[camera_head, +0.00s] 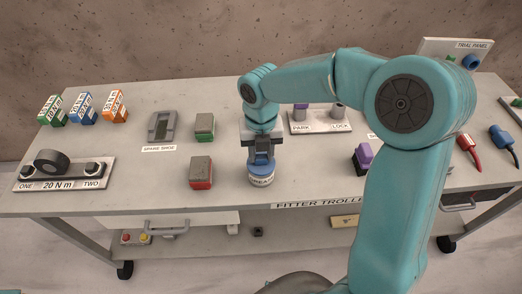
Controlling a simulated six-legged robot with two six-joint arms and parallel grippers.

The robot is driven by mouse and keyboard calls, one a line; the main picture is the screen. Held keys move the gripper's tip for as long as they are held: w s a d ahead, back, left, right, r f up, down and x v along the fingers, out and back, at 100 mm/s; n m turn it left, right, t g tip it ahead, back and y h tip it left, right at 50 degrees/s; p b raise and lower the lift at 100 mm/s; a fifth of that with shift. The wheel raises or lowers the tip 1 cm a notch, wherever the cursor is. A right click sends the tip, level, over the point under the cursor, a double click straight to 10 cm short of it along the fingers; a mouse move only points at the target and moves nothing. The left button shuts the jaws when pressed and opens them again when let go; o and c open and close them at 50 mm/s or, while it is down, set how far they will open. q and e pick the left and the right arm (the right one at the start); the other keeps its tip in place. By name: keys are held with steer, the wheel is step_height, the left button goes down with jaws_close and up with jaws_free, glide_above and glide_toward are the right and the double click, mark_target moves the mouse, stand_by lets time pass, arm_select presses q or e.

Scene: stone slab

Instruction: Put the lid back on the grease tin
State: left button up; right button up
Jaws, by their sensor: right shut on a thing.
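The grease tin (261,180) stands upright near the front edge of the trolley top, with a pale label band around its side. My right gripper (262,159) points straight down over the tin. It is shut on the blue lid (262,168), which is at the tin's top. I cannot tell whether the lid is fully seated or slightly above the rim. The gripper hides part of the lid. My left gripper is not in view.
A red-based block (201,172) and a green-based block (205,126) lie left of the tin. A purple-topped block (363,157) is to the right. The PARK/LOCK plate (319,122) is behind. The surface just left of the tin is clear.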

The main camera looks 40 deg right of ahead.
stand_by(0.4)
steer(key=o, duration=1.6)
steer(key=shift+r+p, duration=3.3)
steer(key=shift+r, duration=0.25)
jaws_close()
